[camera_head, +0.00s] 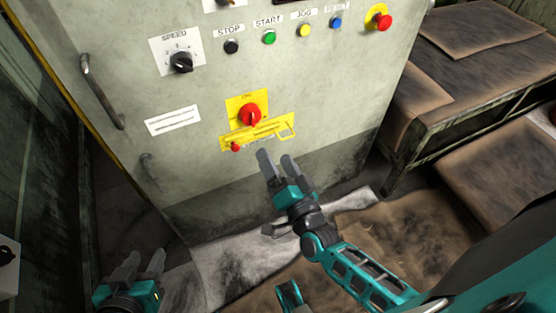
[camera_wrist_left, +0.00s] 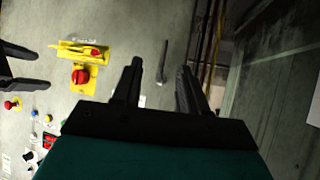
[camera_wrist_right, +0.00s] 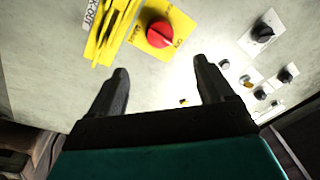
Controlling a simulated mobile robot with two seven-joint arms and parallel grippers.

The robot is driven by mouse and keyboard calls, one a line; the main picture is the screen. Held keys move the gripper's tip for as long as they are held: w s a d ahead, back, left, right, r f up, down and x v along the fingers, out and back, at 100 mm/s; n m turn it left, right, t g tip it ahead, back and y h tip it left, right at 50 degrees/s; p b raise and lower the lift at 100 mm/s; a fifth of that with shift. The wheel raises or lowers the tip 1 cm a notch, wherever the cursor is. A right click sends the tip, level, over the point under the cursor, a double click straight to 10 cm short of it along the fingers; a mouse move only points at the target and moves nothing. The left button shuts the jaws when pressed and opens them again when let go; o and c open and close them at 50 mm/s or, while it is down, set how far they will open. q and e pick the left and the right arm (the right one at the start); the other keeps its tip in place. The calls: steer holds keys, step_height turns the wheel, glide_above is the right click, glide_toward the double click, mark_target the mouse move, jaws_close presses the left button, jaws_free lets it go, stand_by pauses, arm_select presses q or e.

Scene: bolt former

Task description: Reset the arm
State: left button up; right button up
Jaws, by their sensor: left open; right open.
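My right gripper (camera_head: 277,163) is open and empty in the head view. Its fingers point up toward the grey cabinet, just below the yellow lockout piece (camera_head: 258,133) and the red rotary switch (camera_head: 249,114). In the right wrist view the open fingers (camera_wrist_right: 161,85) stand in front of the cabinet, with the red switch (camera_wrist_right: 160,34) between and beyond them. My left gripper (camera_head: 142,264) is open and empty at the lower left of the head view, apart from the cabinet. In the left wrist view its fingers (camera_wrist_left: 160,80) are spread with nothing between them.
The grey cabinet (camera_head: 200,185) carries a speed knob (camera_head: 181,63), several coloured buttons and a red emergency button (camera_head: 380,18) on top. A handle (camera_head: 100,92) sits at its left. A dark bench (camera_head: 440,105) stands at the right. Stained sheets lie on the floor.

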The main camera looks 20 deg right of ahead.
arm_select(q)
steer(key=shift+d, duration=0.1)
stand_by(0.3)
steer(key=s+a+r+p, duration=0.1)
steer(key=a+r+p, duration=0.2)
steer(key=r+p, duration=0.4)
steer(key=p, duration=0.4)
steer(key=shift+s+y, duration=0.15)
steer(key=shift+y, duration=0.25)
arm_select(e)
steer(key=s+d+r+n+g+y, duration=0.1)
steer(key=s+r+n+g, duration=0.3)
steer(key=s+n+g, duration=0.4)
steer(key=s+n, duration=0.3)
steer(key=shift+d+r, duration=0.15)
steer(key=shift+r, duration=0.05)
arm_select(q)
steer(key=shift+s, duration=0.15)
steer(key=shift+r, duration=0.1)
arm_select(e)
steer(key=shift+c, duration=0.3)
